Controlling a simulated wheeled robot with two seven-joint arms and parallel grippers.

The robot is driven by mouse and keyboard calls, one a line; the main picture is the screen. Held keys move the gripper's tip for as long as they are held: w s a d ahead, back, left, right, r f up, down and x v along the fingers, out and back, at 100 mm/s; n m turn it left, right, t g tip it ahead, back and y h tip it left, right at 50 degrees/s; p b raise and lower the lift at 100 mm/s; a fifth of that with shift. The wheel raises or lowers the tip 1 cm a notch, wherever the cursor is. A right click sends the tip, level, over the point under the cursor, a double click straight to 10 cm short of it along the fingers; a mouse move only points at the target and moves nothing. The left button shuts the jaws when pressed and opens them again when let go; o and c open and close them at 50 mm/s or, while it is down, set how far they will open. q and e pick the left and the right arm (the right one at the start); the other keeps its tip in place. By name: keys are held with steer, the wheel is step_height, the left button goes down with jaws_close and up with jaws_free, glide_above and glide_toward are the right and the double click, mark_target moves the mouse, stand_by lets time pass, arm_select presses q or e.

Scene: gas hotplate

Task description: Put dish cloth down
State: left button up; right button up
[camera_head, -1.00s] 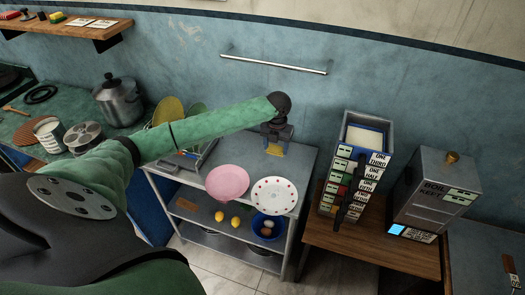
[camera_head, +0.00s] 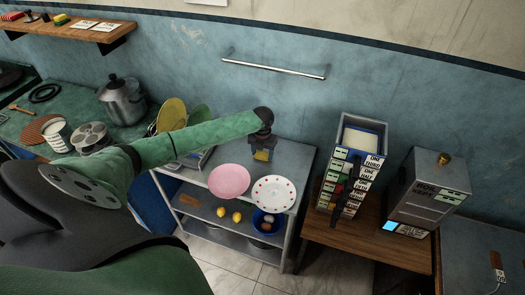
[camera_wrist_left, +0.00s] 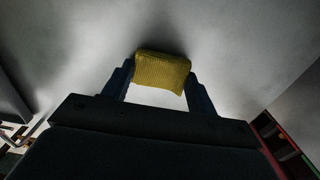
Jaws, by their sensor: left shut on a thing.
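The dish cloth (camera_wrist_left: 162,72) is a small yellow knitted piece, held between the two fingers of my left gripper (camera_wrist_left: 160,85) in the left wrist view. The gripper points down over the back of the grey metal trolley top (camera_head: 289,158). I cannot tell whether the cloth touches that surface. My right gripper is not in view.
A pink plate (camera_head: 229,181) and a red-dotted white plate (camera_head: 274,194) are in front of the gripper. A dish rack with a yellow plate (camera_head: 171,115) is at the left. A drawer tower (camera_head: 352,175) stands at the right. A wall rail (camera_head: 273,68) is above.

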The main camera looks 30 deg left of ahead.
mark_target(263, 153)
arm_select(q)
steer(key=shift+f, duration=0.15)
steer(key=shift+f, duration=0.1)
steer(key=o, duration=0.9)
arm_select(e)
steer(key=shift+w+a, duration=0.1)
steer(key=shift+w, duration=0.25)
arm_select(q)
steer(key=shift+r, duration=0.25)
steer(key=shift+w+r+b, duration=0.1)
steer(key=shift+r+b, duration=0.25)
steer(key=shift+r, duration=0.1)
steer(key=shift+r+b, duration=1.95)
steer(key=shift+r, duration=3.55)
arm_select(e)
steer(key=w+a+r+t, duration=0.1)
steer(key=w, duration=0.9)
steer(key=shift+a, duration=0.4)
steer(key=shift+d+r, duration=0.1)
